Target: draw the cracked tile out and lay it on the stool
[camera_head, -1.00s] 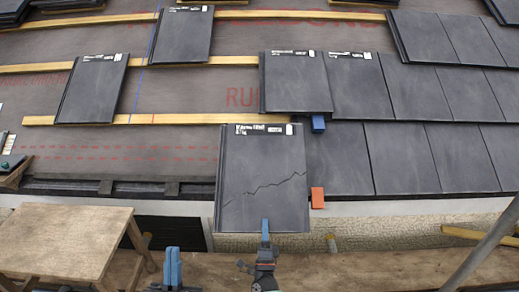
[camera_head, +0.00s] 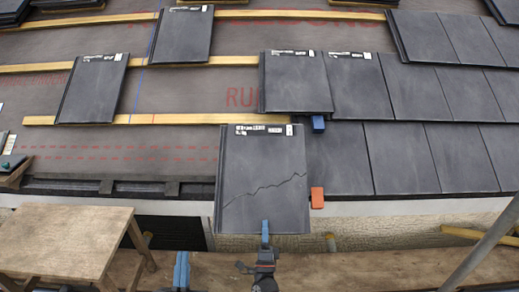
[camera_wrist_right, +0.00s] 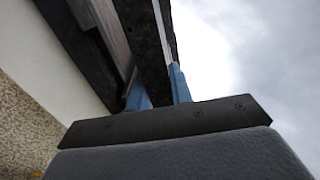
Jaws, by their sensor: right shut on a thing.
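The cracked tile (camera_head: 262,170) is dark grey with a jagged crack across its middle and a white label strip along its top edge. It lies at the eaves, its lower part sticking out past the roof edge. My right gripper (camera_head: 265,232) is shut on its lower edge; the right wrist view shows the blue fingers (camera_wrist_right: 158,88) on either side of the tile's edge. My left gripper (camera_head: 181,270) is empty at the bottom, left of the tile; its finger gap does not show clearly. The wooden stool (camera_head: 65,240) stands at the lower left with a bare top.
A blue wedge (camera_head: 318,123) sits under the tile above, and an orange wedge (camera_head: 317,197) is right of the cracked tile. Laid tiles (camera_head: 405,158) adjoin on the right. A grey pole (camera_head: 490,245) crosses the lower right. Wooden battens (camera_head: 150,119) run across the roof.

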